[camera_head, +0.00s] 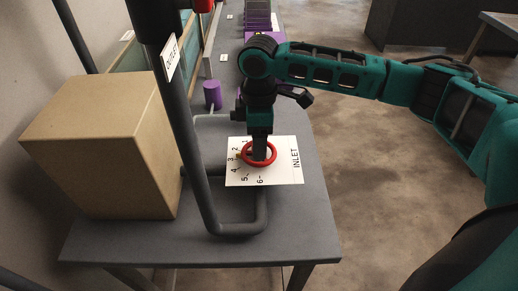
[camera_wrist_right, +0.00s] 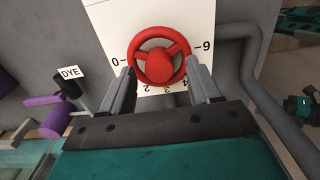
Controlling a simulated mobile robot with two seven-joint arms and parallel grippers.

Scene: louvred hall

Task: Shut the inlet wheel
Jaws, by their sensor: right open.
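The red inlet wheel (camera_head: 273,160) is mounted over a white plate (camera_head: 290,176) lettered INLET, with a numbered scale around the wheel. My right gripper (camera_head: 260,155) comes down over the wheel from above. In the right wrist view, the wheel (camera_wrist_right: 160,62) has spokes and a round hub. There the open jaws of my right gripper (camera_wrist_right: 162,76) stand one on each side of the wheel's near part. I cannot tell whether they touch the rim. A small yellowish mark shows near the 3. My left gripper is not in view.
A cardboard-coloured box (camera_head: 100,150) stands left on the grey bench (camera_head: 300,235). A dark pipe (camera_head: 180,110) with an OUTLET tag rises between box and plate and bends around the plate's front. A purple cylinder (camera_head: 212,95) stands behind. Open floor lies to the right.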

